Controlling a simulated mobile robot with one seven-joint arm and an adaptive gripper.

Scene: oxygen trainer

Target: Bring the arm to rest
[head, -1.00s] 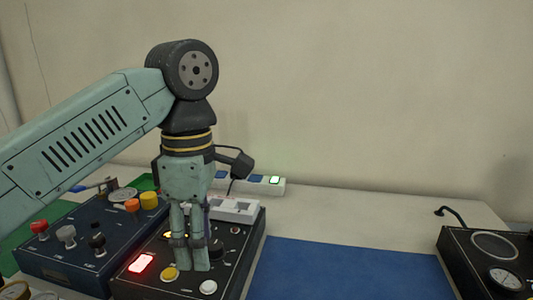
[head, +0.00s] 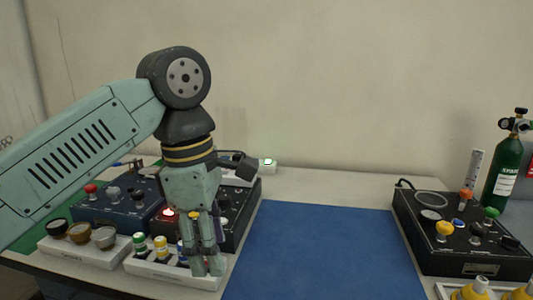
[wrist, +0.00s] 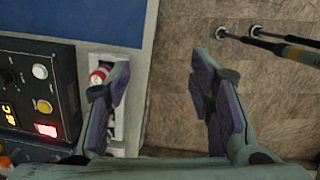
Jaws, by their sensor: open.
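My gripper (head: 208,268) hangs fingers down at the end of my teal arm, at the table's front edge, in front of the black control box (head: 238,204). In the wrist view my gripper (wrist: 158,85) has its two fingers spread wide with nothing between them. Below them the wrist view shows the floor (wrist: 180,105) and part of a white tray (wrist: 135,145). In the head view the fingers cover part of this tray and some of its small items.
A blue mat (head: 320,250) lies clear in the middle. A second black box (head: 465,240) and a green cylinder (head: 506,170) stand at the right. A blue box (head: 115,205) and a white holder with round knobs (head: 75,250) are at the left.

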